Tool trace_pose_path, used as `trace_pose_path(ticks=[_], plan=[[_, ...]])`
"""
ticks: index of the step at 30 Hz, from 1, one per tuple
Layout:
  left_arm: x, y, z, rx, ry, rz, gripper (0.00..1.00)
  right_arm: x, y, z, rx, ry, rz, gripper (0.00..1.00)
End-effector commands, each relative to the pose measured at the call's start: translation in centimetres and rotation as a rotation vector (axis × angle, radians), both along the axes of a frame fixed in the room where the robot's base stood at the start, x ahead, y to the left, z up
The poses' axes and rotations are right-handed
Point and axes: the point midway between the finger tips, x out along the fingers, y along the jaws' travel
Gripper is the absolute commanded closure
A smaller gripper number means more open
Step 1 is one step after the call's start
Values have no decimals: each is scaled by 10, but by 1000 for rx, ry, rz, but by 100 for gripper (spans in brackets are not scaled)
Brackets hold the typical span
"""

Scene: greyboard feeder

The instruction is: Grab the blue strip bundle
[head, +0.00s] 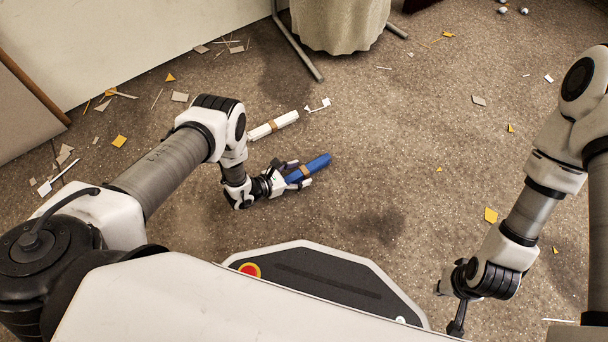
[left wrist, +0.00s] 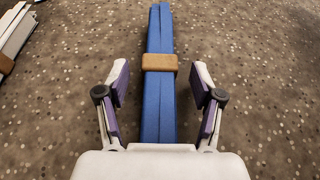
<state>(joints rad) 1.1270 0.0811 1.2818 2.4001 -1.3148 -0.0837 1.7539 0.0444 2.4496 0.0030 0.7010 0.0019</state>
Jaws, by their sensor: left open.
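The blue strip bundle (head: 317,164) lies on the speckled floor in the head view, with a brown band around it. In the left wrist view the blue strip bundle (left wrist: 159,105) runs lengthwise between the fingers, its brown band (left wrist: 160,62) just beyond the fingertips. My left gripper (head: 299,175) is open around the bundle, with a finger on each side. In the left wrist view, gaps show between my left gripper (left wrist: 160,95) and the bundle's sides. The bundle's near end is hidden by the gripper's body. My right gripper (head: 457,320) is at the lower right, away from the bundle, its fingers partly hidden.
A white strip bundle (head: 273,125) with a brown band lies just behind the blue one; a white bundle (left wrist: 16,35) shows at the wrist view's upper left. Paper scraps (head: 119,141) litter the floor. A cloth-covered container (head: 340,22) stands at the back. Floor right of the blue bundle is mostly clear.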

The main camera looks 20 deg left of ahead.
Motion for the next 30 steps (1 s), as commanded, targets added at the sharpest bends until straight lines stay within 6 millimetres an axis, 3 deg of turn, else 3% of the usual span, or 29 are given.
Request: trace_pose_path(ticks=[5,11,23,30], plan=[[1,0,1,1,1,1,33,0,0,1,0,-1,0,100],[1,0,1,1,1,0,99,0,0,1,0,-1,0,100],[1,0,5,1,1,0,99,0,0,5,0,0,0,100],[1,0,34,1,-1,0,99,-1,0,28,1,2,4,100]])
